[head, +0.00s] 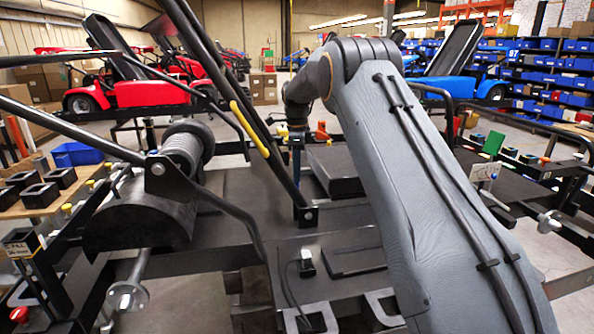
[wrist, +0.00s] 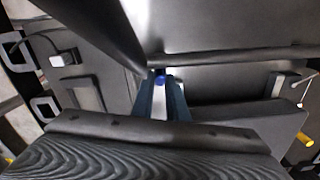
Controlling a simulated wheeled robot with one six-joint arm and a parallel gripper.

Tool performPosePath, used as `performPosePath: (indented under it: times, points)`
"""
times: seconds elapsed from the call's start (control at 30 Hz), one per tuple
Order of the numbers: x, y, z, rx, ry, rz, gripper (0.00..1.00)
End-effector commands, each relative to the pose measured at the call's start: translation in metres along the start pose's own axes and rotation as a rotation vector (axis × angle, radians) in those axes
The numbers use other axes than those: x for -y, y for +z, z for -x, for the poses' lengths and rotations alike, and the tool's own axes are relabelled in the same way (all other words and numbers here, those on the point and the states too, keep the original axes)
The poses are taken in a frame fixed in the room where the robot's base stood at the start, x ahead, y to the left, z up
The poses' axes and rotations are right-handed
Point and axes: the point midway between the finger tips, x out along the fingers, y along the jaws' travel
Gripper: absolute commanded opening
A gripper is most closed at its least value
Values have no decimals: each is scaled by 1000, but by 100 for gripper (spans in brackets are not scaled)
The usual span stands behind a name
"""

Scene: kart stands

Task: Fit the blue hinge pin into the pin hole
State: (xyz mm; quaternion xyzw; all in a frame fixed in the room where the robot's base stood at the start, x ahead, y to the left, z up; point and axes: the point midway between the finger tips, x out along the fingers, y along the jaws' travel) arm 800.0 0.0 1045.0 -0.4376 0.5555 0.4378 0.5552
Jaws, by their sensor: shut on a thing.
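The blue hinge pin (wrist: 160,80) shows as a small rounded blue end at the fingertips in the wrist view. My gripper (wrist: 161,88) is shut on it, with the fingers hiding most of the pin. The blue end is close to the lower end of a dark bar (wrist: 112,32) and a dark frame edge. I cannot tell whether it touches them. In the head view my arm reaches forward over the kart's frame, and the fingers are small and dark there. A black upright bracket (head: 306,215) stands below the wrist. I cannot make out the pin hole.
Slanted black frame tubes (head: 240,92) stand close on the left of my arm. A grey coil spring (head: 186,148) and black drum are further left. A flat black box (head: 333,170) lies beyond the bracket. A red kart (head: 135,93) and blue kart (head: 462,82) stand behind.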

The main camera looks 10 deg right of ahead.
Motion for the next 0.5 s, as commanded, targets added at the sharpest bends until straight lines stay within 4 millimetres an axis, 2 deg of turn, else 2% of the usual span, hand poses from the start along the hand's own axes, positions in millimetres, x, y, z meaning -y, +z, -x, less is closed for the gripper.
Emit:
performPosePath:
  times: [0.27, 0.3, 0.33, 0.5]
  points:
    - [0, 0, -3, 0, -1, 0, 0]
    - [0, 0, -3, 0, -1, 0, 18]
    - [0, 0, -3, 0, -1, 0, 21]
    - [0, 0, -3, 0, 0, 0, 21]
